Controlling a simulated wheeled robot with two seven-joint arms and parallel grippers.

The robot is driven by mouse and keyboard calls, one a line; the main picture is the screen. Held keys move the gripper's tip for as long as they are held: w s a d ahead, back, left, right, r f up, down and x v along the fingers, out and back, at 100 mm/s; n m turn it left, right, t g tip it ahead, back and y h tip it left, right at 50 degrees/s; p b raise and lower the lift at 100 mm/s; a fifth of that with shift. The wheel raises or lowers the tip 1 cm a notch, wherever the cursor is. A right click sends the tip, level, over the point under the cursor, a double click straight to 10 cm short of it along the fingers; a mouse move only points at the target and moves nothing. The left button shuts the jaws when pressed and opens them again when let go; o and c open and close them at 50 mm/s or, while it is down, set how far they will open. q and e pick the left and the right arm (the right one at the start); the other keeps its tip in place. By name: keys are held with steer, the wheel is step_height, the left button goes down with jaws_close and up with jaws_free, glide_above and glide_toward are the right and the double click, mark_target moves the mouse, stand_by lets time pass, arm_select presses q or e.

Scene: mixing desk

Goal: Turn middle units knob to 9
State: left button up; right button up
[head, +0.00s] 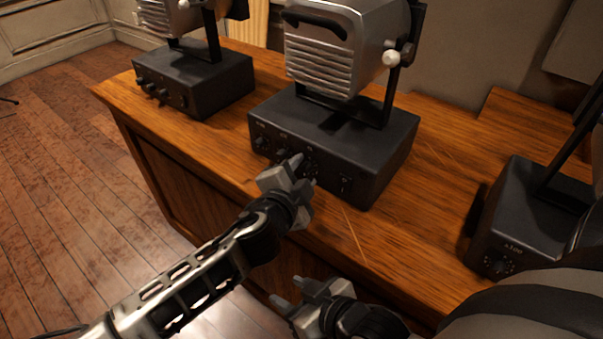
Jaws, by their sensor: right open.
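The middle unit (335,135) is a black box on the wooden desk with a silver lamp-like housing above it. Its front panel has a row of dial knobs, with one knob (262,142) at the left end and another knob (281,155) beside it. My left gripper (304,171) is at the panel, with its fingertips at a third dial (312,168). The gripper partly hides this dial, and I cannot tell whether the fingers touch or hold its knob. The dial's setting is unreadable. My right gripper (286,289) is open and empty, low in front of the desk.
A similar left unit (195,80) stands at the far left of the desk. A right unit (525,220) with a dial (498,265) stands at the right, partly cut off. The desk top (430,190) between the middle and right units is clear.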

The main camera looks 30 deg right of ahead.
arm_select(q)
steer(key=p+v, duration=0.1)
steer(key=v, duration=1.5)
